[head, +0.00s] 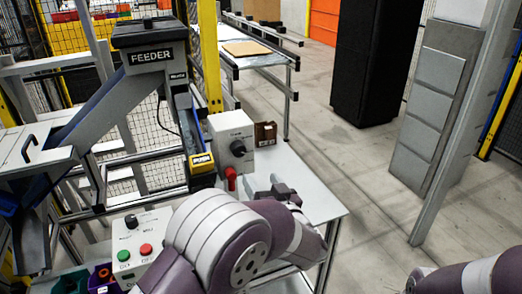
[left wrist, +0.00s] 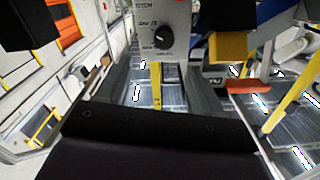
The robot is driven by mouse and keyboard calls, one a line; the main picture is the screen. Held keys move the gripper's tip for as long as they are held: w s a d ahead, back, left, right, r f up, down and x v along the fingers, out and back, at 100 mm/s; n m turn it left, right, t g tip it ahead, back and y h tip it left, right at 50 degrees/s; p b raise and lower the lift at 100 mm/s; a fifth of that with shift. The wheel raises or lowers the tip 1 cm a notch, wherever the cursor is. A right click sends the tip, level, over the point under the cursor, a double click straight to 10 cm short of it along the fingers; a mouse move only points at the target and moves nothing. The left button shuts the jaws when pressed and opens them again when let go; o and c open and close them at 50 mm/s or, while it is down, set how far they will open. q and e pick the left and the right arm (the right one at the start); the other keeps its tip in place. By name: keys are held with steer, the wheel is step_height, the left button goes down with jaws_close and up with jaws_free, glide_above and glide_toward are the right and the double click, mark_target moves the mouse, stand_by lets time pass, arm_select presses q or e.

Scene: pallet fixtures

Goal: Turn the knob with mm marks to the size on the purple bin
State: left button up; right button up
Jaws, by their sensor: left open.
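A white box (head: 222,130) beside the feeder carries a black knob (head: 238,148); its markings are too small to read. The same knob (left wrist: 162,38) faces me in the left wrist view. A second knob (head: 131,221) sits on a lower control box with green and red buttons. A purple bin (head: 96,283) is partly visible at the lower left; I cannot read a size on it. My left gripper (head: 272,186) is open in front of the white box, apart from the knob, and its fingers show in the left wrist view (left wrist: 161,78). My right gripper is out of view.
A brown box (head: 265,133) stands behind on the table (head: 316,196). The yellow-ended feeder chute (head: 201,161) is close on the left. Open floor lies to the right.

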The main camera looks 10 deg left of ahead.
mark_target(240, 152)
arm_select(q)
steer(key=x, duration=0.3)
steer(key=p+x, duration=0.1)
steer(key=x, duration=0.2)
steer(key=p+x, duration=0.1)
steer(key=x, duration=0.2)
steer(key=shift+w+a+r, duration=0.2)
steer(key=shift+a+r, duration=0.1)
steer(key=x, duration=0.3)
steer(key=shift+w+a, duration=0.1)
steer(key=shift+a, duration=0.45)
steer(key=shift+w+f, duration=0.1)
steer(key=shift+w, duration=0.05)
steer(key=shift+d, duration=0.15)
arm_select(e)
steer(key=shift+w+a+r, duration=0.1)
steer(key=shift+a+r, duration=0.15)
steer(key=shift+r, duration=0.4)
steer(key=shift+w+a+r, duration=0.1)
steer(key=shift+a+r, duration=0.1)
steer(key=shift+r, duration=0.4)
arm_select(q)
steer(key=c, duration=1.1)
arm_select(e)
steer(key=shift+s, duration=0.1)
